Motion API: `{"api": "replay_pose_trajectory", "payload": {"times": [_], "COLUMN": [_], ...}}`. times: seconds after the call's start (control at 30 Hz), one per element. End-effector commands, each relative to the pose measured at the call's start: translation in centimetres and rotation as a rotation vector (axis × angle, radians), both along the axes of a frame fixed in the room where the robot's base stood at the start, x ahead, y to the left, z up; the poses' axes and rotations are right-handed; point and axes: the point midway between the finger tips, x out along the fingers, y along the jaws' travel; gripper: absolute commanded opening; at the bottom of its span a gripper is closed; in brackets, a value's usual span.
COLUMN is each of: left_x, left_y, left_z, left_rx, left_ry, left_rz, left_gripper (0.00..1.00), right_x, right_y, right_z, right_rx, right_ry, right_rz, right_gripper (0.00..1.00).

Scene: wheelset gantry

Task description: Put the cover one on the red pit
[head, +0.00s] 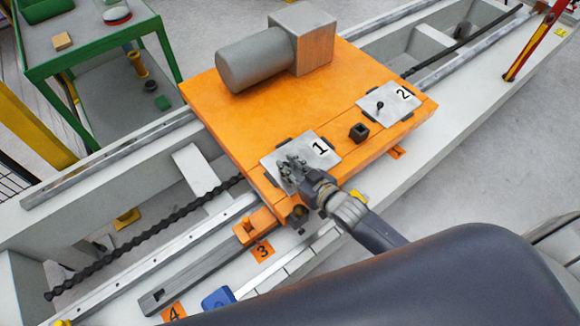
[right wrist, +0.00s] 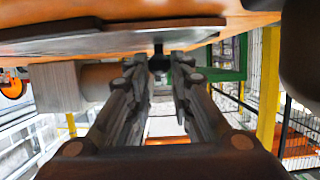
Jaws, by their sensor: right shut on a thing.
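Cover one is a flat grey plate marked 1 (head: 322,150), at the front left part of the orange platform (head: 215,112). My right gripper (head: 291,166) is over the left part of this plate, shut on its small dark knob. In the right wrist view, the fingertips (right wrist: 160,65) close around the knob (right wrist: 158,57), and the plate (right wrist: 95,42) runs across the top. I cannot tell whether the plate touches the platform. I see no red pit; the plate and my gripper hide the surface under them. My left gripper is not in view.
Cover two (head: 385,103), a grey plate with a dark knob, lies right of a dark square block (head: 358,132). A grey cylinder (head: 255,62) with a box-shaped end stands at the back. Rails run beside the platform. A green-framed table (head: 95,30) stands back left.

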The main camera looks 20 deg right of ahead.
Motion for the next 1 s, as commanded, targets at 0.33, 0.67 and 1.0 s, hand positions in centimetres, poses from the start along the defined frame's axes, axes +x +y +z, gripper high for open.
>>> {"api": "replay_pose_trajectory", "payload": {"times": [0.33, 0.67, 1.0], "left_x": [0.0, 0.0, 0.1], "left_y": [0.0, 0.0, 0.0], "left_z": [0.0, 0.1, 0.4], "left_rx": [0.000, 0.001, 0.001], "left_ry": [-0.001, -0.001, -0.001], "left_rz": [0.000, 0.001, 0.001], "left_gripper": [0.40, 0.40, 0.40], "right_x": [0.0, -0.1, -5.0], "right_y": [0.0, 0.0, -1.8], "right_z": [-0.1, 0.1, 1.8], "right_rx": [0.000, 0.000, -0.001], "right_ry": [0.000, 0.001, 0.004], "right_rz": [0.000, 0.000, 0.000], "right_gripper": [0.40, 0.40, 0.40]}}
